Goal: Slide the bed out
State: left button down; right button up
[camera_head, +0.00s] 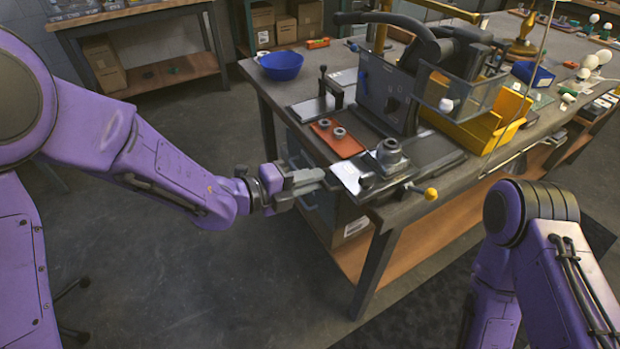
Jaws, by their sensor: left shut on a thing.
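A grey metal press (392,95) stands on the workbench. Its flat bed (435,157) lies at the bench's front corner, with a round metal fitting (391,155) on it. A short lever with a yellow knob (430,193) sticks out at the front. My left gripper (328,180) is at the left front edge of the bed, shut on what looks like a part of the bed. The fingers hide the exact contact. My right arm shows at lower right, but its gripper is out of view.
An orange-red mat (337,139) with two small rings lies left of the fitting. A blue bowl (281,65) sits at the bench's left end. A yellow bin (495,126) stands right of the press. The floor before the bench is clear.

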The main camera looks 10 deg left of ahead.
pick_arm(q)
jog(key=c, duration=1.4)
grip_release()
jog(key=shift+s+a+f, duration=0.1)
jog(key=shift+s, duration=0.05)
jog(key=b+v, duration=0.1)
jog(key=v, duration=1)
